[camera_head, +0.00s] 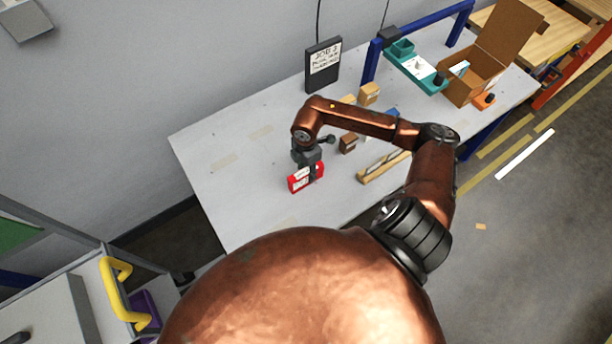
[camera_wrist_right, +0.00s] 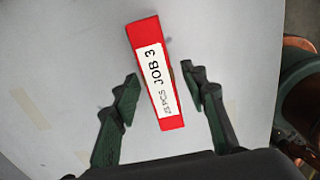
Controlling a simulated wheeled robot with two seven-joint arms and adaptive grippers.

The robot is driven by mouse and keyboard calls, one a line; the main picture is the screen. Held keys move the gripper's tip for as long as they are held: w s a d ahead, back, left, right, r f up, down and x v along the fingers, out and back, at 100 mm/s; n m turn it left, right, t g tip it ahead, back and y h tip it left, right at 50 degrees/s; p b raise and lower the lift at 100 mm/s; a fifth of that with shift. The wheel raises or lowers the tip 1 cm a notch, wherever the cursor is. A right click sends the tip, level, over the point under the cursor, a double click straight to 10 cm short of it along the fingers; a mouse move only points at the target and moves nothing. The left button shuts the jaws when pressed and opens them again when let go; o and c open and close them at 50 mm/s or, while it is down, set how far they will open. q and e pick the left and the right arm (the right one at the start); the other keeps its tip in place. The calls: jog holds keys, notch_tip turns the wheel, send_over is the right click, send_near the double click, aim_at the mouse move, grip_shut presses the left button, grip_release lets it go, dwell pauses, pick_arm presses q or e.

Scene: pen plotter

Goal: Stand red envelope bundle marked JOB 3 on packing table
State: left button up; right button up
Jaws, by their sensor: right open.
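The red envelope bundle (camera_head: 293,184) rests on the grey packing table (camera_head: 230,185), near its front left part. In the right wrist view the bundle (camera_wrist_right: 172,124) shows a white label reading JOB 3 and 25 PCS, facing the camera. My right gripper (camera_head: 312,168) is at the bundle and partly covers it in the head view. In the wrist view its open fingers (camera_wrist_right: 160,80) lie on either side of the bundle, with visible gaps on both sides. I cannot tell how far down the fingers reach. My left gripper is out of view.
A dark sign (camera_head: 323,65) marked JOB 3 stands at the table's back edge. Small brown boxes (camera_head: 369,93) and a wooden tray (camera_head: 383,166) lie right of the bundle. An open carton (camera_head: 475,80) stands farther right. The table's left part is clear.

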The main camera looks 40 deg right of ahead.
notch_tip(320, 180, up, 7)
jog(key=shift+f, duration=0.1)
dwell(0.3)
